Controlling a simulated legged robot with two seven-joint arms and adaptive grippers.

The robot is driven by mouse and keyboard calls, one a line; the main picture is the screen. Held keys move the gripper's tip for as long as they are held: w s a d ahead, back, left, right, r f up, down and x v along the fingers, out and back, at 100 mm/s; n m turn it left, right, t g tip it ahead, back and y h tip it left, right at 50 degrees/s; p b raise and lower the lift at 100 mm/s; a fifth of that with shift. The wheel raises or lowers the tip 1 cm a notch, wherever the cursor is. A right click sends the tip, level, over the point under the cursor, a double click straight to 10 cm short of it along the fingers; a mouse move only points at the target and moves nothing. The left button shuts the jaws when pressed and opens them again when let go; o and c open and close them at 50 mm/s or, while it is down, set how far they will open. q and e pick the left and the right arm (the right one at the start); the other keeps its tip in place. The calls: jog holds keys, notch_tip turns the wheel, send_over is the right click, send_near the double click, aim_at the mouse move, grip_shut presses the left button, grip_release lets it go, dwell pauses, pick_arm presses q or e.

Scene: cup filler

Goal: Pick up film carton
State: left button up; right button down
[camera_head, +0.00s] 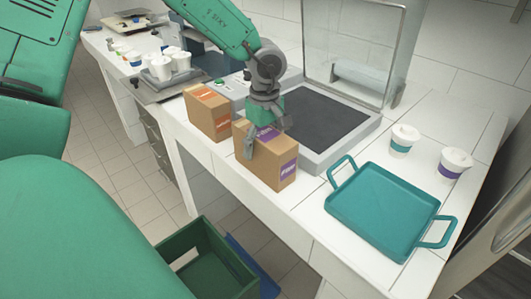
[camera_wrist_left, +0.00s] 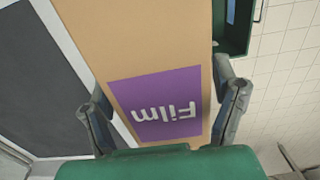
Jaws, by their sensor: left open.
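The film carton (camera_head: 268,168) is a brown box with purple labels, standing upright on the white counter near its front edge. In the left wrist view its top face (camera_wrist_left: 160,45) fills the middle, with a purple label reading "Film" upside down. My left gripper (camera_head: 267,133) points down at the carton's top from above. It is open, with one finger on each side of the carton in the left wrist view. Whether the fingers touch the carton, I cannot tell. My right gripper is not in view.
A carton with an orange label (camera_head: 207,112) stands close to the left. A machine with a dark bed (camera_head: 318,118) and raised clear lid lies behind. A teal tray (camera_head: 383,210) and two lidded cups (camera_head: 403,141) are at right. A green crate (camera_head: 206,262) sits on the floor.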

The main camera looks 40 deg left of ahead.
pick_arm(q)
jog(key=shift+s+a, duration=0.1)
jog(key=shift+c, duration=0.8)
jog(key=shift+a, duration=0.15)
jog(key=c, duration=1.4)
